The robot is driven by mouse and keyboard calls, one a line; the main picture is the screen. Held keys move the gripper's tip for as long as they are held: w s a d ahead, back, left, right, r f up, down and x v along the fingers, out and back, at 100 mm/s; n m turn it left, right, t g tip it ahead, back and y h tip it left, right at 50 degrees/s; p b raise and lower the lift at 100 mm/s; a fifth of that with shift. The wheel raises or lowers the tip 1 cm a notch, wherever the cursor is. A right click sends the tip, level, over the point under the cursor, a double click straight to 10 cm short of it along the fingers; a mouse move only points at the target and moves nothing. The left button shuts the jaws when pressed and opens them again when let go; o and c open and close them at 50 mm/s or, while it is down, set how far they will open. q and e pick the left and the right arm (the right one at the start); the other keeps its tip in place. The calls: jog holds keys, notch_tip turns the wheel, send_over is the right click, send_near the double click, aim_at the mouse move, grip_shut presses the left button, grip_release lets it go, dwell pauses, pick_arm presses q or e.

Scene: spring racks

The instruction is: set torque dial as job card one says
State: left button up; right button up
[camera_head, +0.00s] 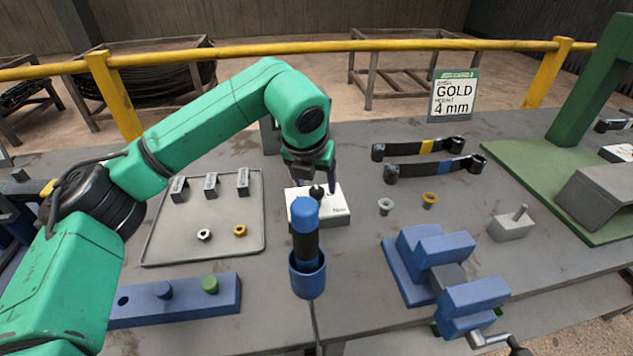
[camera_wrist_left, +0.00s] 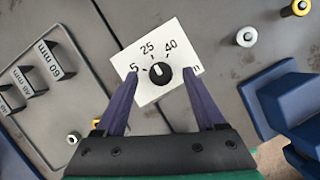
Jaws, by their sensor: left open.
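The torque dial is a white box (camera_head: 335,212) with a black knob (camera_head: 317,191), standing mid-table. In the left wrist view, the box face (camera_wrist_left: 143,92) shows 25, 40 and a partly covered number ending in 5. The knob (camera_wrist_left: 160,73) has a white pointer mark directed roughly at 25. My left gripper (camera_head: 320,183) is open above the dial, its fingers apart on either side of the knob in the wrist view; I cannot tell their height above it. A green-headed card (camera_head: 454,96) reads "GOLD" and "4 mm"; its small print is unreadable. My right gripper is not in view.
A blue-handled tool stands in a blue cup (camera_head: 307,277) in front of the dial. A tray (camera_head: 205,257) with blocks and nuts lies left. A blue vise (camera_head: 430,262), two dark strips (camera_head: 425,148) and small collars (camera_head: 385,206) lie right. A yellow rail (camera_head: 230,52) runs behind.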

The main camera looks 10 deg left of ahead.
pick_arm(q)
jog(key=shift+x, duration=0.85)
grip_shut()
jog(key=shift+m, duration=0.3)
jog(key=shift+f+m+h+b, duration=0.1)
jog(key=shift+m+h+b, duration=0.2)
jog(key=shift+m+b, duration=0.2)
jog(key=shift+m+h+b, duration=0.3)
jog(key=shift+m+h, duration=0.2)
jog(key=shift+m, duration=0.7)
jog(key=m+h, duration=0.1)
jog(key=m, duration=0.1)
jog(key=shift+a+m+g, duration=0.1)
jog(key=shift+m+g, duration=0.2)
jog(key=shift+w+m+g+h+p, duration=0.1)
jog(key=shift+m+g+h+p, duration=0.35)
jog(key=shift+m, duration=1.15)
